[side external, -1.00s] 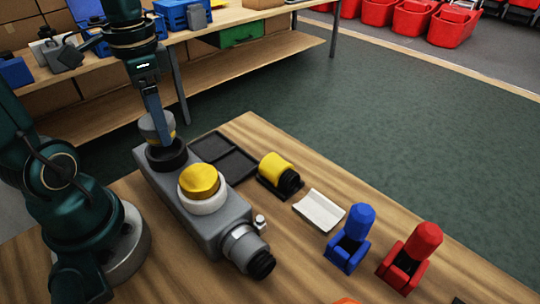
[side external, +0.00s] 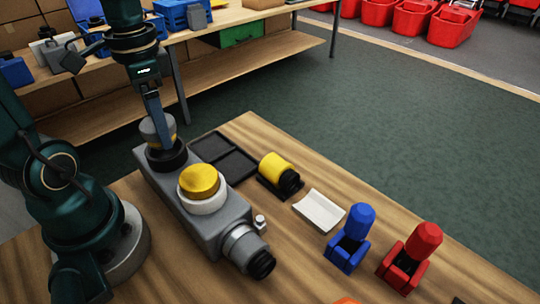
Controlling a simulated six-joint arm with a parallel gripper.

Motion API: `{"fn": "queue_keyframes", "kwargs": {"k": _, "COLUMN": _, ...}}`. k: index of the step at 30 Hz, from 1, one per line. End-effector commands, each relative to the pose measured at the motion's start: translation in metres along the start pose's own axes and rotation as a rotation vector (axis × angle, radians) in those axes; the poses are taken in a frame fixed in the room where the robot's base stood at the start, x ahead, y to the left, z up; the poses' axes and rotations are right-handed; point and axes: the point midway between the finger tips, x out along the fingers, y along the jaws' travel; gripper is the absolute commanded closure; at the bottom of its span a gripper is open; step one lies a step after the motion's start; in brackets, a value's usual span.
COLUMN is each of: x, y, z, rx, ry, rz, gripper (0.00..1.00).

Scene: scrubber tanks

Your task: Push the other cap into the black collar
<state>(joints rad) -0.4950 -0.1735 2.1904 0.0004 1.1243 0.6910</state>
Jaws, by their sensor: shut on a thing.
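My gripper (side external: 158,122) points down over the far end of the grey tank block (side external: 228,212). It is shut on a grey cap with a yellow band (side external: 147,131). The cap is at the mouth of the black collar (side external: 168,162), slightly tilted in the picture. A finger hides part of the cap, and I cannot tell how deep it sits. The other cap, yellow (side external: 199,181), sits in the white collar (side external: 204,205) on the same block.
A black divided tray (side external: 222,157) lies behind the block. A yellow cylinder on a black holder (side external: 275,169), a white tray (side external: 319,211), a blue holder piece (side external: 350,240) and a red one (side external: 410,258) stand to the right. A ribbed black fitting (side external: 261,264) sticks out of the block's near end.

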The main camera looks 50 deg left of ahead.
Motion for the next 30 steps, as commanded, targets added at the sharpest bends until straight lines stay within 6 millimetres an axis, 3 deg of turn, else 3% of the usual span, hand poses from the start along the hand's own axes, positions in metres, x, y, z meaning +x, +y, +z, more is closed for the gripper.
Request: {"fn": "queue_keyframes", "kwargs": {"k": 30, "x": 0.010, "y": 0.000, "z": 0.000, "rx": 0.000, "ry": 0.000, "rz": 0.000, "gripper": 0.80}}
